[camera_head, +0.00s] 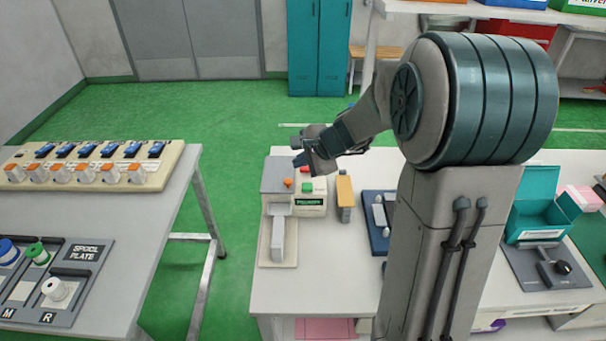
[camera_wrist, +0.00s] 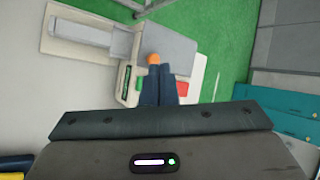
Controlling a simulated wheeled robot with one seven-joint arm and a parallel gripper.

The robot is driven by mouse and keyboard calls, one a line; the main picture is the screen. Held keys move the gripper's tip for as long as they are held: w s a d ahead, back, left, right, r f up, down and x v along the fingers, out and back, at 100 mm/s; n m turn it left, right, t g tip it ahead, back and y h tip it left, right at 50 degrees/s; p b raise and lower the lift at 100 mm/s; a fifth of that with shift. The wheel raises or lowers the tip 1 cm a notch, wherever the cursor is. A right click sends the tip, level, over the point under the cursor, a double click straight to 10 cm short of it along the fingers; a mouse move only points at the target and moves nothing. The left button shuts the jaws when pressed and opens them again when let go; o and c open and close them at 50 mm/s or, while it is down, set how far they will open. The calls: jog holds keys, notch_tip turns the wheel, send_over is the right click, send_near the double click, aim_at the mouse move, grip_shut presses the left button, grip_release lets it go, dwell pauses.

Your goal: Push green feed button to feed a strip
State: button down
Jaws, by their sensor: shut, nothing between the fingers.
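The feeder machine (camera_head: 277,187) stands at the left end of the right-hand table. Its green button (camera_head: 307,187) sits behind a dark display (camera_head: 308,202). A red button (camera_head: 304,170) lies farther back, and an orange knob (camera_head: 288,182) is to the left. My gripper (camera_head: 300,160) is shut and empty, above the back part of the machine. In the wrist view its fingers (camera_wrist: 159,82) reach over the machine between the display and the red button (camera_wrist: 183,88), with the orange knob (camera_wrist: 153,59) just past the tips. They largely hide the green button there. Contact cannot be told.
An orange-topped block (camera_head: 345,190) and a blue tray (camera_head: 377,220) stand right of the machine. A teal box (camera_head: 533,205) is farther right. The left table (camera_head: 150,225) holds a spool plate (camera_head: 65,280) and a row of switches. Green floor separates the tables.

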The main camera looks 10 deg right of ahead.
jog(key=w+d+f+m+t+p, duration=0.1)
jog(key=w+d+f+m, duration=0.2)
jog(key=w, duration=0.4)
jog(key=d+m, duration=0.1)
jog(key=m, duration=0.1)
jog(key=shift+f+m+h, duration=0.3)
jog(key=shift+m, duration=0.1)
jog(key=b, duration=0.6)
send_over(310, 187)
notch_tip(310, 187, down, 7)
jog(key=shift+s+f, duration=0.1)
jog(key=shift+f, duration=0.1)
jog(key=shift+f+b, duration=0.7)
jog(key=shift+b, duration=0.3)
dwell(0.3)
jog(key=shift+f+b, duration=0.4)
jog(key=shift+b, duration=0.2)
